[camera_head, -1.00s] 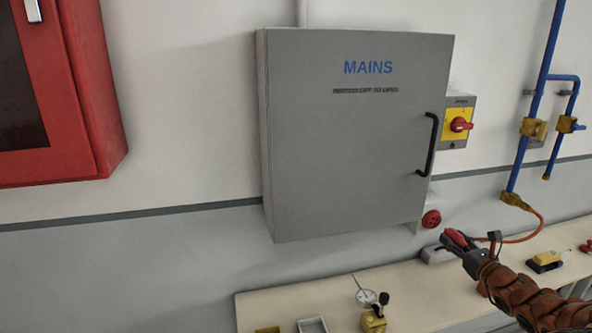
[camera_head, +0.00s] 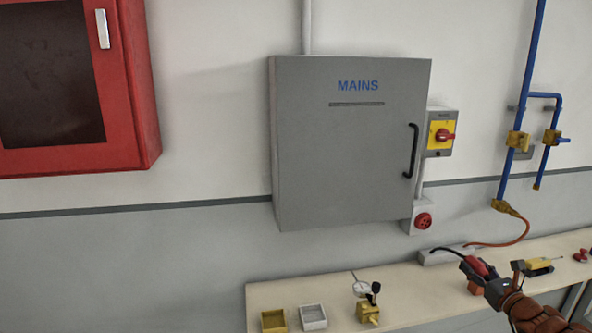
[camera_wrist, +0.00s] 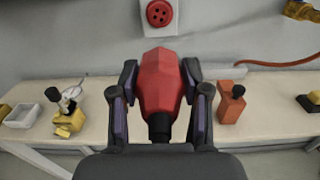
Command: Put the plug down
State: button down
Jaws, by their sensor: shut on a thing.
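My gripper (camera_head: 481,272) is shut on a red plug (camera_wrist: 161,86). In the wrist view the plug sits between the two fingers, with its dark cable end toward the palm. The plug also shows in the head view (camera_head: 482,267), held above the bench (camera_head: 420,295). A round red socket (camera_head: 423,221) is on the wall below the grey MAINS cabinet (camera_head: 345,150). The socket also shows in the wrist view (camera_wrist: 159,13), beyond the plug and apart from it.
On the bench stand a yellow tray (camera_head: 274,321), a white tray (camera_head: 313,317), a dial gauge on a yellow block (camera_head: 368,312), and a yellow tool (camera_head: 538,266). An orange block (camera_wrist: 232,105) is right of my gripper. The bench between gauge and gripper is clear.

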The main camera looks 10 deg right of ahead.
jog(key=w+a+r+n+y, duration=0.1)
jog(key=w+a+r, duration=0.2)
jog(key=a, duration=0.8)
jog(key=w+a+r+n+y, duration=0.1)
jog(key=w+a, duration=0.4)
jog(key=a, duration=0.6)
jog(key=w+a+r+n+y, duration=0.1)
jog(key=w+a+r, duration=0.3)
jog(key=a, duration=0.7)
jog(key=shift+a+r+g+y, duration=0.1)
jog(key=shift+r+g+y, duration=0.2)
jog(key=shift+r+y, duration=0.65)
jog(key=s+a+f+y, duration=0.1)
jog(key=s+a, duration=0.1)
jog(key=a, duration=0.9)
jog(key=shift+a+f+n, duration=0.2)
jog(key=shift+f+n, duration=0.05)
jog(key=shift+n, duration=0.15)
